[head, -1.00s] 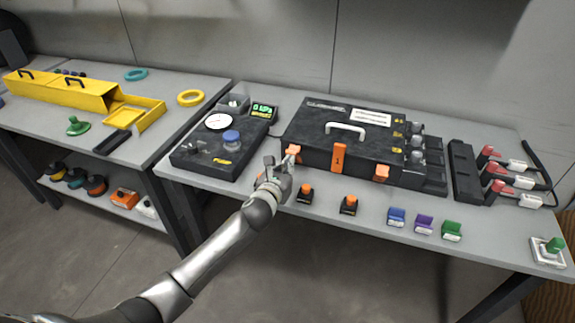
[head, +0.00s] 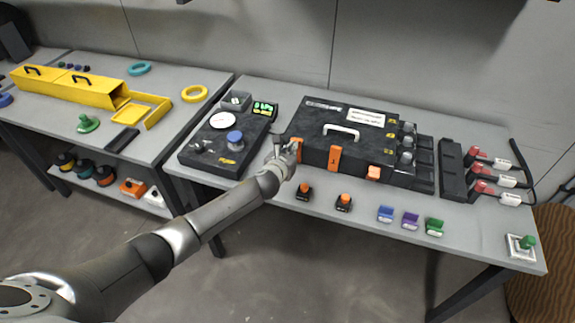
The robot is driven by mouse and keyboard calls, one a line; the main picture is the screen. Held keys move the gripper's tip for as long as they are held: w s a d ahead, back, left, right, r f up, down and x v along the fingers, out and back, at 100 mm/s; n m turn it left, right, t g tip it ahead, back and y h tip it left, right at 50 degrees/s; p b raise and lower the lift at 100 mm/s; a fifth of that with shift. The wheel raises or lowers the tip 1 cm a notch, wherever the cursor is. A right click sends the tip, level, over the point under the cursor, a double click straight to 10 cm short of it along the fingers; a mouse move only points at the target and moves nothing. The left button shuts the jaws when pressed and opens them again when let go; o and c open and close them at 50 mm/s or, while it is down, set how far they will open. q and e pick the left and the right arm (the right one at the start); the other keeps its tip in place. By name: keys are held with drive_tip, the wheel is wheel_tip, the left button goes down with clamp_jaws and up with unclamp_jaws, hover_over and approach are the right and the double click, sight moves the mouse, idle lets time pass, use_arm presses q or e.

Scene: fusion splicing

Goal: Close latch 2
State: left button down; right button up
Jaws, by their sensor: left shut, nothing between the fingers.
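A black case (head: 348,125) with a white handle stands on the right-hand table. Its front has three orange latches. The middle latch (head: 335,158) lies flat against the front and bears a mark. The right latch (head: 374,173) is shorter and looks tilted outward. The left latch (head: 298,143) is partly hidden by my left gripper (head: 289,149). It looks upright along the front, but its exact position is unclear. My left gripper is shut and empty, at or very near this left latch; contact cannot be told. No latch number 2 is legible. My right gripper is out of view.
A black gauge unit (head: 223,142) stands left of the case. Two orange-topped blocks (head: 304,192) and several coloured clips (head: 410,220) lie along the table front. A black rack (head: 459,168) with red-and-white tools stands at right. A yellow box (head: 75,88) is on the left table.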

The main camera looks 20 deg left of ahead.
use_arm(q)
drive_tip(key=shift+w+d+r+p, duration=0.1)
drive_tip(key=shift+w+r+p, duration=0.3)
drive_tip(key=shift+w, duration=0.5)
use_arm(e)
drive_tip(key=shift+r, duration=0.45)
use_arm(q)
drive_tip(key=shift+w+r, duration=0.1)
drive_tip(key=shift+r, duration=0.05)
